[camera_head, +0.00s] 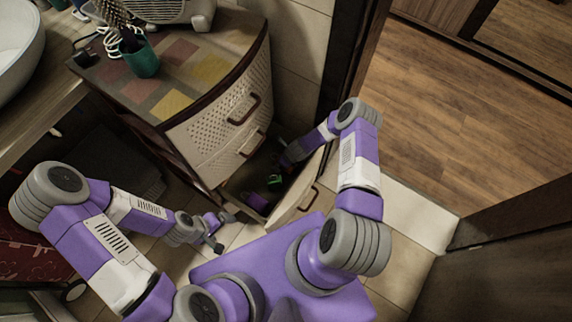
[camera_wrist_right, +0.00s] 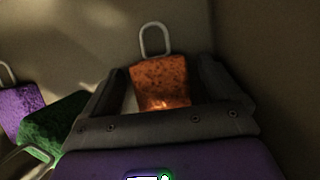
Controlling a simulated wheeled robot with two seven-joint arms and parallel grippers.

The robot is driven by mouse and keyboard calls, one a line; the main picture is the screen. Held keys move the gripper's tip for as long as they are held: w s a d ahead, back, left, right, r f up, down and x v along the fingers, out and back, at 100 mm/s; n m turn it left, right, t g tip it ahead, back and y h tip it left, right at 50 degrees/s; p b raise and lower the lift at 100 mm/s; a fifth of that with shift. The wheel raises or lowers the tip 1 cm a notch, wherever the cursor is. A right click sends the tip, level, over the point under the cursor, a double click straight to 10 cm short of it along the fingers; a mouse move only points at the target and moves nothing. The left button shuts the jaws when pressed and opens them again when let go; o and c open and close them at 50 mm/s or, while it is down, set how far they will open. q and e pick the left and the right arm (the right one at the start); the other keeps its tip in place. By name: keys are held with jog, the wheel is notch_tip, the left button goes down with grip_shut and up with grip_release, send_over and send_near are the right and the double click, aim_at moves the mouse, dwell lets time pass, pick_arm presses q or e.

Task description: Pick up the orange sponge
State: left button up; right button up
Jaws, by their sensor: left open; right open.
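The orange sponge (camera_wrist_right: 158,78) shows in the right wrist view, with a light loop at its top. It lies between the two fingers of my right gripper (camera_wrist_right: 163,92), which are apart on either side of it. Whether a finger touches it, I cannot tell. The sponge is not visible in the head view, where my right arm reaches down into the open bottom drawer (camera_head: 297,205). My left gripper (camera_head: 223,231) is open and empty, low above the floor left of the drawer.
A purple sponge (camera_wrist_right: 20,108) and a green sponge (camera_wrist_right: 54,124) lie left of my right gripper. Drawer walls close in around it. The cabinet (camera_head: 215,120) carries a green cup (camera_head: 140,62) with a brush. A door frame stands to the right.

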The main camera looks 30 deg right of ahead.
jog(key=c, duration=1)
jog(key=shift+r, duration=0.1)
jog(key=shift+c, duration=0.2)
notch_tip(320, 180, up, 10)
jog(key=p, duration=0.4)
